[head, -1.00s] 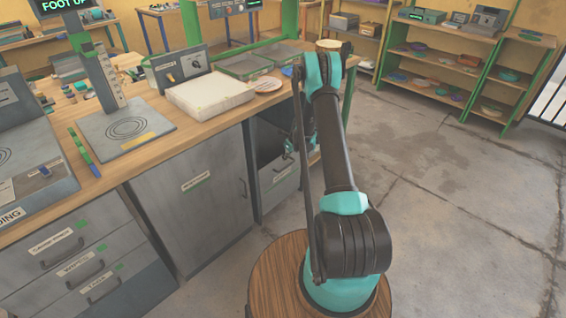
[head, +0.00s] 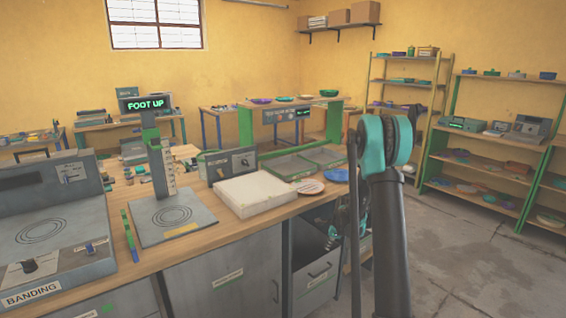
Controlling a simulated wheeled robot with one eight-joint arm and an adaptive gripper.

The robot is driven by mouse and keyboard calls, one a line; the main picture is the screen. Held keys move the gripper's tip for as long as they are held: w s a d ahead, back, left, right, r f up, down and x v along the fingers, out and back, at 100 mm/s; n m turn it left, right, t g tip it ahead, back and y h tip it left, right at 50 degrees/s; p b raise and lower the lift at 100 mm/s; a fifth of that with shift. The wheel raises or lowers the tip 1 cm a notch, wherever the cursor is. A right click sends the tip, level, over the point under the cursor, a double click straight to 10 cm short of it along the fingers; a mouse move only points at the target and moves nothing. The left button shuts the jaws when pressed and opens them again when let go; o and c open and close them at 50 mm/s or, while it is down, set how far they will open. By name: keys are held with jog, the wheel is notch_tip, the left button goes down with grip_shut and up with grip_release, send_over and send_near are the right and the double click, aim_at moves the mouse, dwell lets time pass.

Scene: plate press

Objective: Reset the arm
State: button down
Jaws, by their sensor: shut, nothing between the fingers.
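My arm rises at the right of the head view, its teal elbow joint standing in front of the shelves. My gripper (head: 331,243) is small and partly hidden behind my arm links, beside the front of the bench (head: 105,270). It is shut and holds nothing. The plate press (head: 160,170) stands on the bench, with a green "FOOT UP" display on top and a ringed base plate (head: 150,231) below.
A "BANDING" machine (head: 55,225) is at the left. A pale slab (head: 255,192), grey trays (head: 291,167) and plates (head: 308,187) lie on the bench. An open compartment (head: 308,250) is under the bench near my gripper. Shelves (head: 490,170) stand at the right beyond clear floor.

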jog(key=s+r+n, duration=0.6)
jog(key=s+r, duration=0.3)
jog(key=s, duration=0.1)
jog(key=s+r+n+h, duration=0.1)
jog(key=s+r+n, duration=0.2)
jog(key=s+n, duration=1.2)
jog(key=s, duration=1.3)
jog(key=shift+a+t+h, duration=0.3)
jog(key=shift+h, duration=0.1)
